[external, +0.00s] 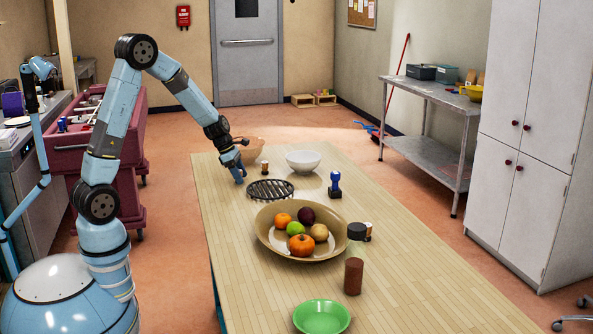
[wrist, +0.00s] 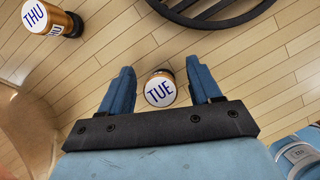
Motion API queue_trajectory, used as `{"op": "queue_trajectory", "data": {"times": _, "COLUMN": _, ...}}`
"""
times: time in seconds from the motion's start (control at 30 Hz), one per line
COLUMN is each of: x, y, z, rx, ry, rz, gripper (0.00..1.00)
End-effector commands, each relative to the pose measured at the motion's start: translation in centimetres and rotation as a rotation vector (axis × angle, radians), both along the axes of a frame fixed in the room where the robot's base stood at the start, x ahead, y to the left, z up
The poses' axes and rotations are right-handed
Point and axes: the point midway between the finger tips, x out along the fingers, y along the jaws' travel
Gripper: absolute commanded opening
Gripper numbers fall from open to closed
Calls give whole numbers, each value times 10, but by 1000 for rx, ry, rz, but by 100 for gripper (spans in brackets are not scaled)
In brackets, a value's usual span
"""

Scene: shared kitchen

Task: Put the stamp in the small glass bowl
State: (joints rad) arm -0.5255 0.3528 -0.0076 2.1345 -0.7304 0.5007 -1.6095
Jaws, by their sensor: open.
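A blue-handled stamp (external: 335,185) stands upright on the table, right of the black round trivet (external: 270,190). No bowl is clearly glass: a white bowl (external: 303,160) sits behind the stamp and a green bowl (external: 321,317) is at the near end. My gripper (external: 240,176) points down near the table's left edge, left of the trivet and apart from the stamp. In the wrist view my gripper (wrist: 160,70) is open, with an amber bottle marked TUE (wrist: 160,90) showing between its fingers; whether they touch it I cannot tell. The stamp is not seen in that view.
A wide bowl of fruit (external: 263,235) fills the middle of the table. A dark-topped brown bottle (external: 354,275) stands near it. A tan bowl (external: 248,147) is behind my gripper. The right front tabletop is clear.

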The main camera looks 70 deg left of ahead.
Motion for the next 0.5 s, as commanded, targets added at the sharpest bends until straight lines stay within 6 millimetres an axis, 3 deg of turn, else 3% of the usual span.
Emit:
{"op": "queue_trajectory", "data": {"times": 0.33, "x": 3, "y": -1, "z": -6, "rx": 0, "ry": 0, "rz": -1, "gripper": 63}}
{"op": "queue_trajectory", "data": {"times": 0.5, "x": 3, "y": -1, "z": -6, "rx": 0, "ry": 0, "rz": -1, "gripper": 47}}
